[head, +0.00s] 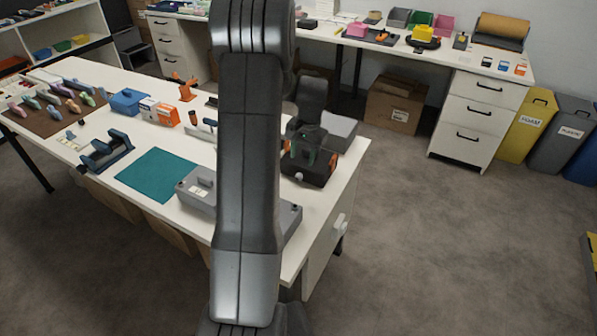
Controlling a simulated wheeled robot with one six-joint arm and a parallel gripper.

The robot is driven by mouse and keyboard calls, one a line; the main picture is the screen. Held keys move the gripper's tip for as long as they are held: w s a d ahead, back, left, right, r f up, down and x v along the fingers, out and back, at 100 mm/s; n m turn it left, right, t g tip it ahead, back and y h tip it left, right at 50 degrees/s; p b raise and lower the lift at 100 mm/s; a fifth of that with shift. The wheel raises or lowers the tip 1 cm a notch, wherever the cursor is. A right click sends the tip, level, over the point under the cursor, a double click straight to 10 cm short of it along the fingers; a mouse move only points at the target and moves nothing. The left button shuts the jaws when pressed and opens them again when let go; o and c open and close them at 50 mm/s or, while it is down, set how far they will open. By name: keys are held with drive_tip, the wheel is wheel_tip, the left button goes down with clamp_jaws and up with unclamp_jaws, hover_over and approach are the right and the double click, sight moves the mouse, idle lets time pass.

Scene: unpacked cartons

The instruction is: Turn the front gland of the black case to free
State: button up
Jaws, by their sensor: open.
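The black case (308,174) stands on the white table near its right end, right of my arm. A small pale round part (299,177) shows low on its front; it may be the front gland, but it is too small to tell which way it is turned. My gripper (312,153) is open, pointing down over the top of the case. Its dark body blends with the case, so I cannot tell whether the fingers touch it. My arm hides part of the table left of the case.
A grey box (339,131) stands behind the case. A grey device (197,190) lies left of my arm, beside a teal mat (157,174). A blue clamp-like holder (107,150) and several tools stand further left. Open floor lies right of the table.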

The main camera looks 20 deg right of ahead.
sight(299, 175)
drive_tip(key=f, duration=0.8)
drive_tip(key=shift+w+a+f+p, duration=0.2)
drive_tip(key=shift+w+a+p, duration=0.15)
drive_tip(key=shift+w, duration=0.05)
clamp_jaws()
